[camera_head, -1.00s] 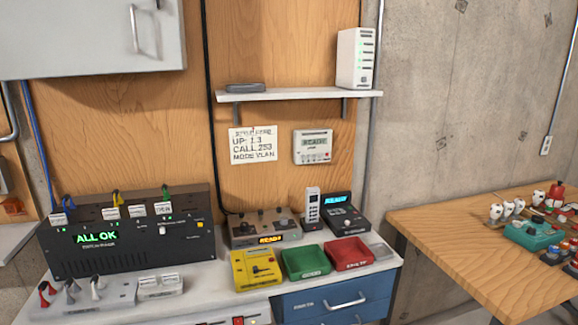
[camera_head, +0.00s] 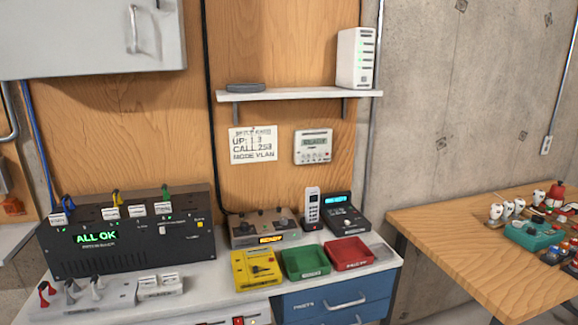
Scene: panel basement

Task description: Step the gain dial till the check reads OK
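A brown-grey box (camera_head: 250,228) with several knobs on top stands at the back of the bench. Its small amber display (camera_head: 271,239) seems to read READY. A yellow box (camera_head: 257,270) with a dark knob sits in front of it. I cannot tell which knob is the gain dial, as the labels are too small to read. A black panel (camera_head: 125,240) at the left shows ALL OK in green. Neither of my grippers is in view.
A green tray (camera_head: 305,273) and a red tray (camera_head: 348,264) lie beside the yellow box. A handset (camera_head: 312,208) and a dark device with a blue screen (camera_head: 342,216) stand behind them. A wooden table (camera_head: 450,230) with several items is at the right.

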